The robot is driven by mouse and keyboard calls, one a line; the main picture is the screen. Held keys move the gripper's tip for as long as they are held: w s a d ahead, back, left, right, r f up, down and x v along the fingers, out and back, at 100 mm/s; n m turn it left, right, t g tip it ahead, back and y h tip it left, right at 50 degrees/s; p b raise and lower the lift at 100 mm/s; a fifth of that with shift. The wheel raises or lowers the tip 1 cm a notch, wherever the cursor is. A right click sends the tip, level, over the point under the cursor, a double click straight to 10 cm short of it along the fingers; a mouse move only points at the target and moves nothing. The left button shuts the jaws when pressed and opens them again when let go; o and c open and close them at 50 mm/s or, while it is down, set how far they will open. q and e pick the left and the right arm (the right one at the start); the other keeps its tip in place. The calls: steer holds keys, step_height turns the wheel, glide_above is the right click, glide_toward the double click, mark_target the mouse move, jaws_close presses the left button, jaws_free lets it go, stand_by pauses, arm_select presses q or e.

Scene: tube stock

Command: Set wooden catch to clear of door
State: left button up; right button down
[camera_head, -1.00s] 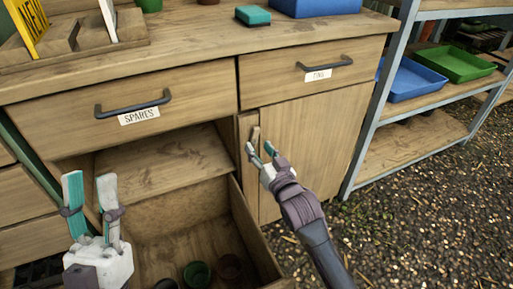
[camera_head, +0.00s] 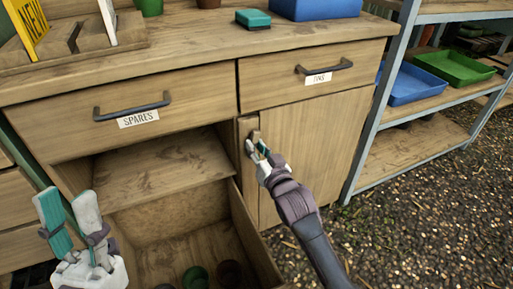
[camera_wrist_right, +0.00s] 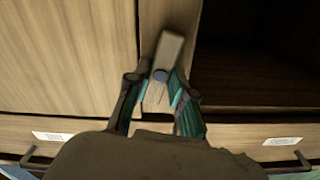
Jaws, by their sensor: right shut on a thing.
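The wooden catch (camera_head: 254,136) is a small pale bar on the narrow post between the open compartment and the cupboard door (camera_head: 313,145). In the right wrist view the catch (camera_wrist_right: 171,52) has a round bluish pivot and lies roughly along the post, slightly tilted. The door (camera_wrist_right: 70,55) is on the left there and looks shut. My right gripper (camera_head: 259,148) is shut on the catch, its fingers (camera_wrist_right: 160,100) on either side of one end, which is partly hidden. My left gripper (camera_head: 68,212) is open and empty at the lower left, apart from the cabinet front.
Drawers labelled SPARES (camera_head: 135,112) and TINS (camera_head: 320,78) are shut above. A deep open drawer (camera_head: 252,235) holding pots juts out below the compartment. A metal shelf (camera_head: 415,145) with trays stands at the right; gravel floor is clear in front of it.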

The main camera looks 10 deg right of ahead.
arm_select(q)
steer(key=w+d+f+g+y+p, duration=0.1)
steer(key=w+f+g+y+p, duration=0.2)
steer(key=w+f+g, duration=0.6)
steer(key=shift+w+d+f+p, duration=0.15)
steer(key=shift+w+p, duration=0.15)
steer(key=shift+w, duration=0.35)
arm_select(e)
steer(key=n, duration=0.3)
steer(key=c, duration=1)
jaws_free()
steer(key=shift+s, duration=0.1)
steer(key=s+d, duration=0.2)
steer(key=s, duration=0.9)
steer(key=shift+s+d, duration=0.15)
steer(key=shift+s, duration=0.15)
